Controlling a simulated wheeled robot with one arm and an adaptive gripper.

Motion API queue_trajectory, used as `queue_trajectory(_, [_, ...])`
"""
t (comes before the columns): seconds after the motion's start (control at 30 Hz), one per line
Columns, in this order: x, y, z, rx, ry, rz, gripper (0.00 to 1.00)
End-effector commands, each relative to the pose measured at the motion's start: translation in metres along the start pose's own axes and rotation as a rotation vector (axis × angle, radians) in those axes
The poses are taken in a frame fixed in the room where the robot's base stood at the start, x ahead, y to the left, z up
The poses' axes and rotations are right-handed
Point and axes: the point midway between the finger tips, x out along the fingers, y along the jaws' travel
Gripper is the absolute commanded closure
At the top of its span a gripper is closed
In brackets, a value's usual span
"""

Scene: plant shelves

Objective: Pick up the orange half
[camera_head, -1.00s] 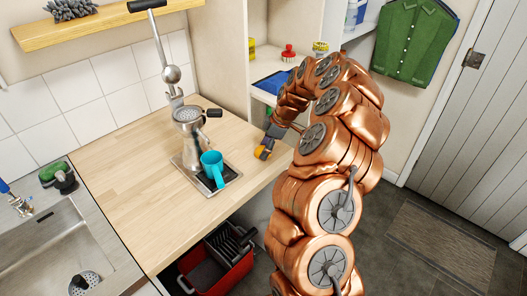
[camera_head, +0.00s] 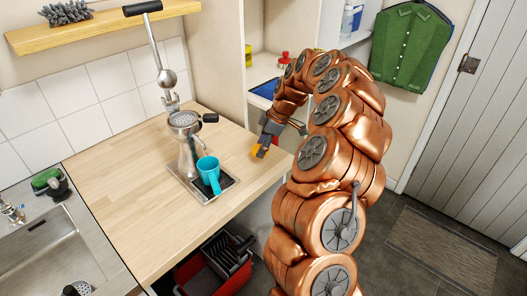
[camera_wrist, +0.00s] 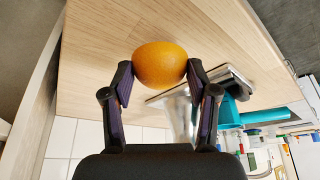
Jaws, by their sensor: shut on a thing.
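The orange half (camera_wrist: 160,65) sits between the two dark fingers of my gripper (camera_wrist: 160,76) in the wrist view. Both fingers touch its sides, and its rounded peel faces the camera. In the head view the orange half (camera_head: 257,151) shows as a small orange patch at the tip of my gripper (camera_head: 262,148), near the right edge of the wooden counter (camera_head: 125,170). Its cut face is hidden. I cannot tell whether it touches the counter or hangs just above it.
A sink (camera_head: 45,250) is at the left. The counter's left part is clear.

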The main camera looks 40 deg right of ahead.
Motion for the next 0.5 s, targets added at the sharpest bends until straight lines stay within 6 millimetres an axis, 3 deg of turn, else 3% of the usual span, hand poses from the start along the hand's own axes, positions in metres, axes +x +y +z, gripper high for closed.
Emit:
queue_trajectory(0.37, [0.001, -0.024, -0.006, -0.003, 0.0, 0.002, 0.76])
queue_trajectory(0.5, [0.002, -0.042, -0.011, -0.003, 0.003, 0.001, 0.76])
